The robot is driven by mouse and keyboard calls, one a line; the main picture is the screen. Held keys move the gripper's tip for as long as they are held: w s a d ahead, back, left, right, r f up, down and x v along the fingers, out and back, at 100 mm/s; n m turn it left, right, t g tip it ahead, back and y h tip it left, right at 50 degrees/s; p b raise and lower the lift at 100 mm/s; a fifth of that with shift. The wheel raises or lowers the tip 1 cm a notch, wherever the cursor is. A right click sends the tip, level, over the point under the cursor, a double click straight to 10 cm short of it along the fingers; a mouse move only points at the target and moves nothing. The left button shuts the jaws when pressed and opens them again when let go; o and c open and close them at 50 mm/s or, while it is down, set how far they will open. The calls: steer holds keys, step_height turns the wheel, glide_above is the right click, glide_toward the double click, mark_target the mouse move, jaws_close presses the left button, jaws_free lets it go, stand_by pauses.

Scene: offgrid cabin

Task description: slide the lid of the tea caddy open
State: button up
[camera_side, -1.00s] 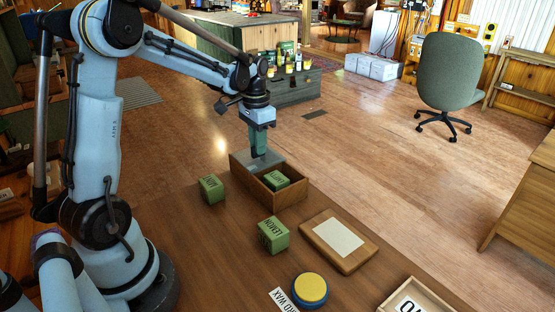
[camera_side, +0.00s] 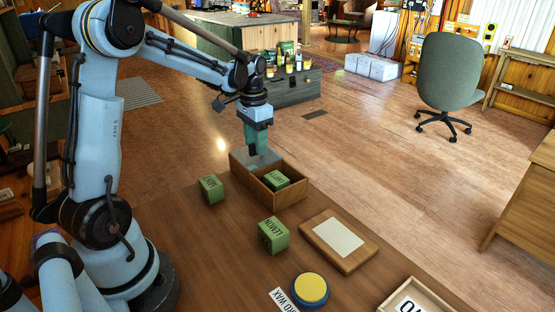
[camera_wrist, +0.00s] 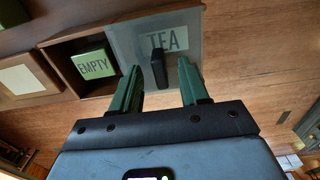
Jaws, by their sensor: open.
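The tea caddy is a wooden box (camera_side: 285,200) at the table's far edge. Its grey lid (camera_side: 264,159), marked TEA, covers the left part of the box; the right part is uncovered. In the wrist view the lid (camera_wrist: 139,30) carries a dark knob (camera_wrist: 158,68). A green block (camera_wrist: 95,63) marked EMPTY sits in the uncovered part and also shows in the side view (camera_side: 275,179). My gripper (camera_side: 253,152) is above the lid. In the wrist view its open fingers (camera_wrist: 160,66) stand on either side of the knob, apart from it.
Two green blocks, one to the left (camera_side: 211,189) and one marked LEMON (camera_side: 273,235), stand on the table. A wooden board with a pale panel (camera_side: 338,241), a yellow-topped round tin (camera_side: 310,290) and a shallow tray (camera_side: 384,308) are nearer the front right.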

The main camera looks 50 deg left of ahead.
steer(key=shift+r, duration=2.45)
steer(key=shift+d+r, duration=0.15)
steer(key=shift+d, duration=0.2)
steer(key=s+d+t, duration=0.3)
steer(key=s+d, duration=0.1)
steer(key=d, duration=0.4)
steer(key=s+d+t, duration=0.4)
steer(key=s+d, duration=0.1)
steer(key=d, duration=0.4)
steer(key=shift+d+r, duration=0.15)
steer(key=shift+r, duration=0.05)
